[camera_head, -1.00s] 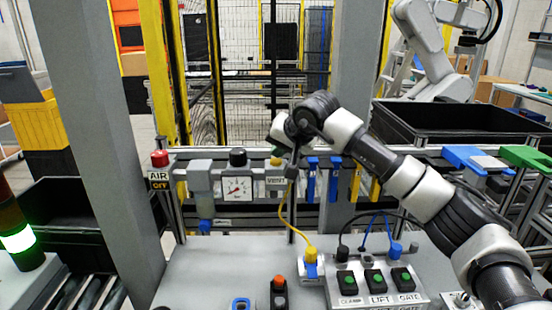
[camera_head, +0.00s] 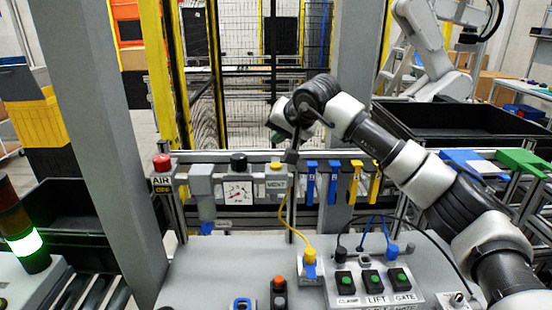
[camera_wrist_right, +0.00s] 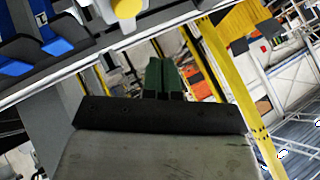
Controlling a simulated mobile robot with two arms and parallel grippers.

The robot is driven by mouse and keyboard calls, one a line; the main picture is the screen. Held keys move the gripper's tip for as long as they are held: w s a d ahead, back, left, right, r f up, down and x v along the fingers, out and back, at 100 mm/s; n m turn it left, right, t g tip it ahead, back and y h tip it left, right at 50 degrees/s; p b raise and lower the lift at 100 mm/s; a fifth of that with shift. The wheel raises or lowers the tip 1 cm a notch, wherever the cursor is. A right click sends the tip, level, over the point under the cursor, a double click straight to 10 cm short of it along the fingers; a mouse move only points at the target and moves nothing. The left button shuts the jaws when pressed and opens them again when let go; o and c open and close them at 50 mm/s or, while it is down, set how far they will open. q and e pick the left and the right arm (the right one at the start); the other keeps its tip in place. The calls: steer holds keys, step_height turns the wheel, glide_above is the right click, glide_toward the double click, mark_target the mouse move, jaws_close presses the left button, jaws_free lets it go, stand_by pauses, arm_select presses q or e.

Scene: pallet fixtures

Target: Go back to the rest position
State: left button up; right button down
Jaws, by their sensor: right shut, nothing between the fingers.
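My right arm reaches in from the right in the head view and bends over at a dark wrist joint. My right gripper (camera_head: 277,134) hangs at its end, above the rail of valves and partly hidden by the wrist. In the right wrist view its green fingers (camera_wrist_right: 163,78) lie side by side, shut, with nothing between them. It holds nothing and appears clear of the panel. My left gripper is not in view.
Below stands a grey bench with a button box (camera_head: 374,288) and a yellow-plugged cable (camera_head: 309,257). Behind is the rail with a gauge (camera_head: 238,192), red AIR knob (camera_head: 162,162) and coloured handles. A grey post (camera_head: 100,130) stands left; a black crate (camera_head: 450,122) sits right.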

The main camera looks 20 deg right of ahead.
steer(key=shift+r, duration=0.7)
